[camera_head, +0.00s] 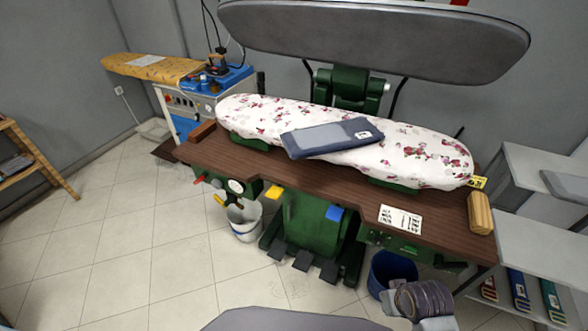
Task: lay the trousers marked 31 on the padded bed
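Folded dark blue trousers (310,141) with a lighter grey-blue section and a small white tag lie across the middle of the padded bed (240,115). The number on the tag is too small to read. The bed has a white cover with a red and pink flower print and stands on a green press with a brown wooden table. The trousers rest flat on the cover, slightly slanted, their near edge close to the bed's front edge. No gripper touches them. Neither of my grippers is in view; a part of my arm shows at the lower right.
The grey upper press plate (370,40) is raised above the bed. A brown table (340,185) carries a printed card (400,221) and a wooden block (480,213). A white bucket (244,222) and a blue bin (391,270) stand below. White shelves (535,235) are right.

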